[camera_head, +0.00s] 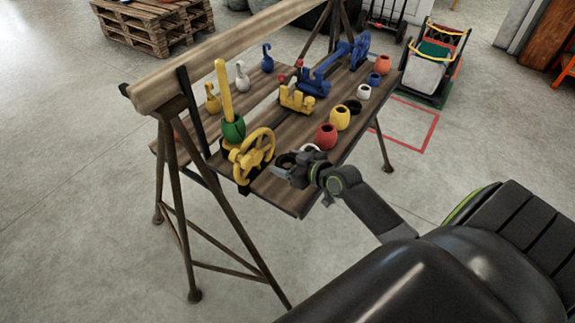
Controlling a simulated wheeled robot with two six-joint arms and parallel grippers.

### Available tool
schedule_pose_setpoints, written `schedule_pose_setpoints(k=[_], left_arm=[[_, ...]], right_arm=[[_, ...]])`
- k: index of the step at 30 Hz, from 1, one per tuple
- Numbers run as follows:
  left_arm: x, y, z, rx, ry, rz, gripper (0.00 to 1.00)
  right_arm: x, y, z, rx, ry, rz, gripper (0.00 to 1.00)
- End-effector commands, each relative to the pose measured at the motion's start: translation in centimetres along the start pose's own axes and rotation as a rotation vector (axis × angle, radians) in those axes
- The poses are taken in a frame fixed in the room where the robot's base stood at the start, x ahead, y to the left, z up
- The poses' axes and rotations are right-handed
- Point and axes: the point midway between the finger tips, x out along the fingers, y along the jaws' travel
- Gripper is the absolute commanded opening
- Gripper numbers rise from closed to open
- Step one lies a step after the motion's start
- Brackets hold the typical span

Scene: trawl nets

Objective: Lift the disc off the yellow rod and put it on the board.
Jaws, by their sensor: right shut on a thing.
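The yellow rod (223,88) stands upright at the near left of the wooden rack, with a rounded green piece (233,129) around its lower part. I see no clear flat disc on the rod. My right gripper (281,171) is low over the near end of the board (308,185), right of a yellow spoked wheel (250,155). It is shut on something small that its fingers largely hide. A dark round thing (286,160) shows right by the fingers; I cannot tell whether it is what is held. My left gripper is out of view.
A row of round pots runs along the board, from a red one (326,136) back to an orange one (382,64). A yellow fitting (297,97) and blue fittings (322,72) stand behind. A thick wooden beam (215,48) tops the rack's left side.

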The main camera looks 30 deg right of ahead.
Motion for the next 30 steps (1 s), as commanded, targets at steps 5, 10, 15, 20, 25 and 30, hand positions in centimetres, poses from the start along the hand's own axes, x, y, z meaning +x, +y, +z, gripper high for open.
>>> schedule_pose_setpoints(k=[5, 10, 15, 20, 25, 30], left_arm=[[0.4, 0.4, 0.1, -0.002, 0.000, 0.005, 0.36], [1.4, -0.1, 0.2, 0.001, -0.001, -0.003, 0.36], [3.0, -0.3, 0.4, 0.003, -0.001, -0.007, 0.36], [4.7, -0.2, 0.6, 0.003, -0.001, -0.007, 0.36], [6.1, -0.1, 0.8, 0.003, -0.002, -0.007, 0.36], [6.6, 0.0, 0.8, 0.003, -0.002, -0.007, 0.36]], right_arm=[[0.5, 0.3, 1.1, 0.008, 0.002, 0.019, 0.39], [0.9, 0.3, 2.1, 0.008, 0.001, 0.018, 0.39], [1.6, 0.3, 3.8, 0.009, 0.001, 0.017, 0.39], [2.3, 0.3, 5.6, 0.008, 0.001, 0.017, 0.39], [3.0, 0.3, 7.1, 0.007, 0.002, 0.017, 0.39], [3.2, 0.3, 7.7, 0.008, 0.002, 0.017, 0.39]])
